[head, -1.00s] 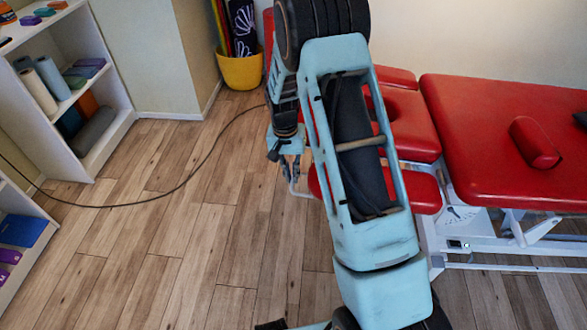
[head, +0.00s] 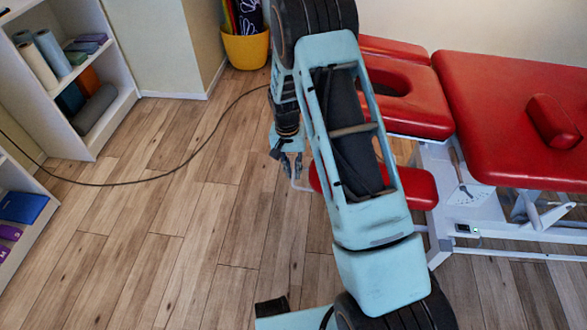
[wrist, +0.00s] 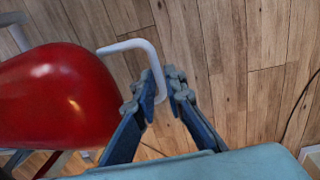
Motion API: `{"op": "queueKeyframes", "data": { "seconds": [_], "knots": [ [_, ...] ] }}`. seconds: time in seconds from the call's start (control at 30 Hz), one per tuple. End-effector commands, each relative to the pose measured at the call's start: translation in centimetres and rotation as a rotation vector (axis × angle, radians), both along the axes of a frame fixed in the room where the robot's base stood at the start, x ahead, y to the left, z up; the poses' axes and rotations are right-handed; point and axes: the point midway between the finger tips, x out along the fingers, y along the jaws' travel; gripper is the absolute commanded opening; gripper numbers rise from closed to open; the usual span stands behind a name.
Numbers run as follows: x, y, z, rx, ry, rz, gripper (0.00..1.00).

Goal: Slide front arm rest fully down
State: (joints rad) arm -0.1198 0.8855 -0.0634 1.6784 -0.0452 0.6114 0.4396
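The front arm rest is a red pad (head: 418,187) below the red face section of the table, behind my arm in the head view. It fills the left of the wrist view (wrist: 60,100). A pale bent bar (wrist: 125,45) reaches from beside the pad to my gripper (wrist: 161,92). The bar's end runs between my two blue fingers, which appear closed on it; the exact contact is hard to see. In the head view, my gripper (head: 291,165) is left of the pad, and my arm hides part of the pad and bar.
The red treatment table (head: 510,110) with a red bolster (head: 553,121) stands at the right on a white frame (head: 520,250). A black cable (head: 180,175) crosses the wood floor. Shelves (head: 90,140) and a yellow pot (head: 246,50) are at left. Floor left of my arm is otherwise clear.

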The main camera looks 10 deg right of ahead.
Motion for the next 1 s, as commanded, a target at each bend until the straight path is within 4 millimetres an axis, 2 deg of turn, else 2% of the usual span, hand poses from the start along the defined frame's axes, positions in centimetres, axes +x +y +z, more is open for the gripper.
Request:
{"op": "queueKeyframes", "data": {
  "seconds": [0.03,0.1,0.47,0.57,0.8,1.0],
  "knots": [
    [0.0,0.0,-0.1,0.0,0.001,0.0,0.18],
    [0.0,0.0,0.0,0.0,0.001,0.0,0.25],
    [0.1,0.0,0.8,-0.001,-0.002,0.0,0.25],
    [0.2,0.1,2.1,-0.001,-0.003,0.0,0.25],
    [0.3,0.6,7.2,0.0,-0.004,0.001,0.25],
    [0.4,0.8,10.6,-0.001,-0.002,0.001,0.25]
  ]
}}
